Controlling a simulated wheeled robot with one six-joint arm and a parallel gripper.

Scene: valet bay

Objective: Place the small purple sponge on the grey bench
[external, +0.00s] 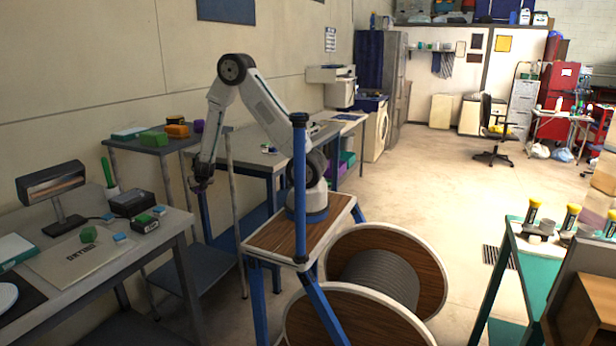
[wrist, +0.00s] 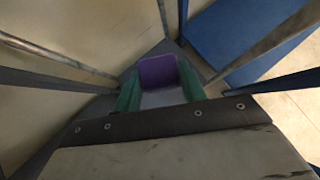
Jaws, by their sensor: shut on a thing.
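My gripper (external: 200,186) hangs pointing down at the end of the bent arm, in the gap between the benches. It is shut on a small purple sponge, which shows between the green fingertips in the wrist view (wrist: 158,72). In the external view the sponge is barely visible at the fingers. A grey-topped bench (external: 168,149) stands behind and left of the gripper, with green, orange and purple blocks on it. Another greyish bench (external: 60,290) is at the front left. I cannot tell which is the grey bench.
Thin metal legs and a blue lower shelf (wrist: 255,45) surround the gripper. A large cable reel (external: 390,280) stands right of my base. A teal table (external: 530,265) is far right.

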